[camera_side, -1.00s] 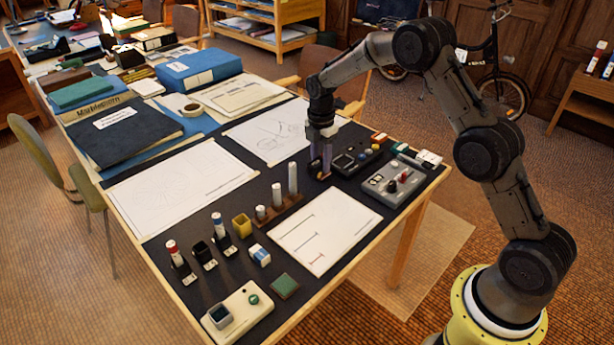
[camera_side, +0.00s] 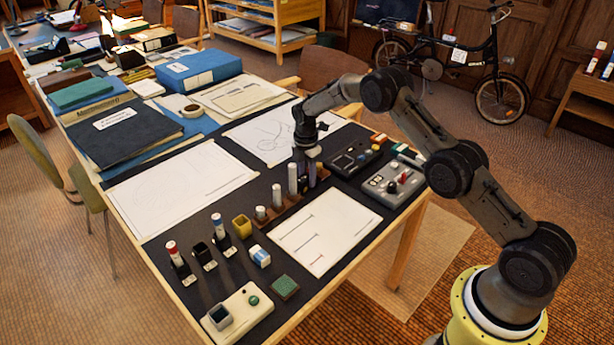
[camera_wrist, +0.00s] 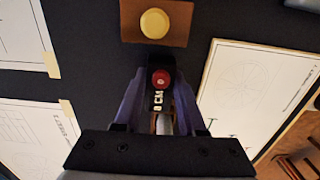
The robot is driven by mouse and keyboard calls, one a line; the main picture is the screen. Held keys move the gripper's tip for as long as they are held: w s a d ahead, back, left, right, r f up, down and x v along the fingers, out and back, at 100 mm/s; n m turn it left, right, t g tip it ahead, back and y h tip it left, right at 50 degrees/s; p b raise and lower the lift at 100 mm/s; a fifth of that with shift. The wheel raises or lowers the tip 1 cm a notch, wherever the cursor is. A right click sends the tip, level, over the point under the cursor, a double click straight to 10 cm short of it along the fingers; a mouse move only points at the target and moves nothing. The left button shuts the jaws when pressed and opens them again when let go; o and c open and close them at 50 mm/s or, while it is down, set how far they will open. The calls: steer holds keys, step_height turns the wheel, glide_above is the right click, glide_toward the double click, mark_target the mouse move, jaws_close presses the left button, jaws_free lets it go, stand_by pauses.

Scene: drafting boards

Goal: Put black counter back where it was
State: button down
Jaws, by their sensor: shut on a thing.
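A black counter (camera_wrist: 155,98) with a round red button and white characters sits between the fingers of my gripper (camera_wrist: 160,82) in the wrist view. The gripper is shut on it. In the side view my gripper (camera_side: 309,178) points down over the dark table, by the right end of a brown rack (camera_side: 270,217) of white cylinders. There the counter is mostly hidden by the fingers. I cannot tell whether it touches the table. In the wrist view a brown block (camera_wrist: 128,32) with a round yellow top (camera_wrist: 155,23) lies just beyond the counter, seen from above.
A dark box with knobs (camera_side: 345,162) and a grey control box (camera_side: 379,186) stand to the right. A lined sheet (camera_side: 325,235) lies in front. Black stands with tubes, a yellow cup (camera_side: 241,227) and a pale button box (camera_side: 250,322) are at the left front.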

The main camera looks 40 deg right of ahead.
steer(key=shift+f, duration=0.3)
steer(key=shift+f, duration=0.15)
steer(key=shift+c, duration=2.4)
jaws_free()
steer(key=shift+s+f, duration=0.1)
steer(key=shift+f, duration=0.1)
